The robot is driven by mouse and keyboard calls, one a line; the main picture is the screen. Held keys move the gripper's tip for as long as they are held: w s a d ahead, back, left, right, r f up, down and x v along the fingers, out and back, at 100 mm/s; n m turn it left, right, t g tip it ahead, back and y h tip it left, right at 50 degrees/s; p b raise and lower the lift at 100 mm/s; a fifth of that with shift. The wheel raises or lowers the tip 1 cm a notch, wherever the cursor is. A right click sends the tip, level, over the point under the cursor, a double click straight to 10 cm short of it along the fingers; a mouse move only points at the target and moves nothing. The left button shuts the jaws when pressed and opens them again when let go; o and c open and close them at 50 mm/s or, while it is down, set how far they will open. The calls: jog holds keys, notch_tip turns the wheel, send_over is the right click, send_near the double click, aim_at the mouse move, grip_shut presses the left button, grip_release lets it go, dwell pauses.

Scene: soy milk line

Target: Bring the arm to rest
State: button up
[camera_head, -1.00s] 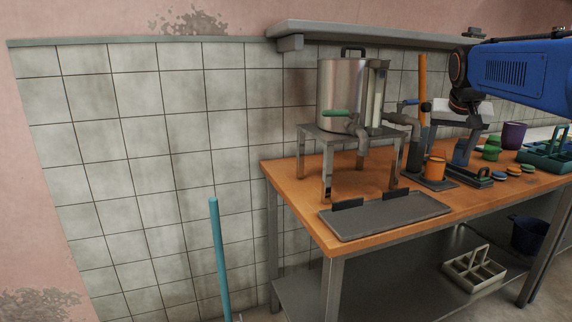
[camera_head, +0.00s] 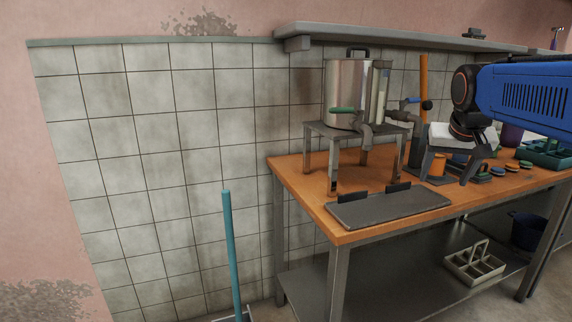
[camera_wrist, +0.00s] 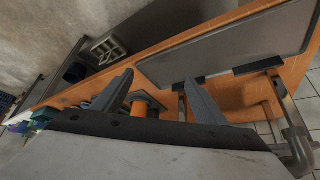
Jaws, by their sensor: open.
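My blue arm (camera_head: 525,90) reaches in from the right of the head view, over the wooden table (camera_head: 300,190). My gripper (camera_head: 446,178) hangs at its end, pointing down, with its two dark fingers spread apart and nothing between them. In the head view it covers part of the orange cup (camera_head: 438,165) and the small things behind it. In the wrist view the fingers (camera_wrist: 158,78) are also apart and empty. The orange cup (camera_wrist: 140,107) shows between them, beyond the gripper. I cannot tell how high the fingertips are above the table.
A steel pot (camera_head: 346,95) with a tap sits on a metal stand (camera_head: 333,140). A dark grey tray (camera_head: 390,209) lies at the table's front edge. Several coloured lids and a green crate (camera_head: 548,150) are at the right. A grey carrier (camera_head: 474,263) stands on the lower shelf.

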jog(key=s+a+f+n+y, duration=0.1)
jog(key=s+a+f, duration=0.4)
jog(key=s+f, duration=0.6)
jog(key=s+a+f+n+y, duration=0.1)
jog(key=s+a+f, duration=0.4)
jog(key=s+f, duration=0.5)
jog(key=s+n, duration=0.1)
jog(key=s, duration=0.3)
jog(key=shift+s+a+f+n+g, duration=0.2)
jog(key=shift+s+f+n+g, duration=0.2)
